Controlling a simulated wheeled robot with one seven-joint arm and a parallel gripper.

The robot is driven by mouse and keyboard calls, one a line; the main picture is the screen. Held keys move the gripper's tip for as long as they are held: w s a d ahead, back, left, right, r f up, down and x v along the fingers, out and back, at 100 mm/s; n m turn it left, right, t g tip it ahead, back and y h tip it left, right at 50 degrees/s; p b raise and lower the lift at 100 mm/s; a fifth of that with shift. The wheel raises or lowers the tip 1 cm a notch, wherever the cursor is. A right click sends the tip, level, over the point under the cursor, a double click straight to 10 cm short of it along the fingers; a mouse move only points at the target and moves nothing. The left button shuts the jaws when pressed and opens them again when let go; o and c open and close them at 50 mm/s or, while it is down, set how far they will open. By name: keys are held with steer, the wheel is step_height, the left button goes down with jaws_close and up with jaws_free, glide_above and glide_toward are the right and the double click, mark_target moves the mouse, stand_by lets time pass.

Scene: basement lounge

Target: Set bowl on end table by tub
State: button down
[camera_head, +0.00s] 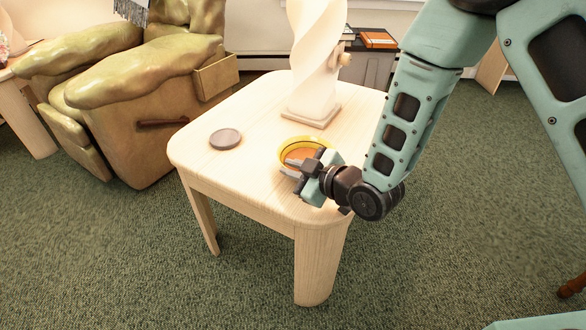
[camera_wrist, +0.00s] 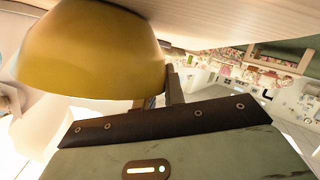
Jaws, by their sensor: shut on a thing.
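The yellow-orange bowl (camera_head: 292,145) is at the right part of the light wood end table (camera_head: 240,178), upright, on or just above its top; I cannot tell if it touches. My gripper (camera_head: 293,168) is shut on the bowl's near rim, low over the table's right side. In the wrist view the bowl (camera_wrist: 90,50) fills the upper left, with a finger of my gripper (camera_wrist: 172,88) against its edge and the table (camera_wrist: 235,18) above. A small round grey-brown tub (camera_head: 225,138) stands on the table, left of the bowl and apart from it.
A twisted white lamp (camera_head: 316,60) stands on the table behind the bowl. A worn tan armchair (camera_head: 150,95) is at the left. A grey cabinet (camera_head: 372,68) with books (camera_head: 377,38) is behind. The table's front left is bare, and green carpet (camera_head: 130,250) lies open around it.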

steer(key=c, duration=1.5)
jaws_free()
steer(key=shift+f, duration=0.1)
steer(key=shift+o, duration=0.2)
steer(key=shift+r, duration=0.2)
steer(key=p+v, duration=0.3)
steer(key=v, duration=0.7)
steer(key=shift+s+r, duration=0.1)
steer(key=p, duration=0.3)
steer(key=shift+s+d+r, duration=0.15)
steer(key=shift+r, duration=0.05)
steer(key=shift+s+d+p, duration=0.45)
steer(key=shift+d+p, duration=0.05)
steer(key=shift+p, duration=0.75)
steer(key=shift+f, duration=0.1)
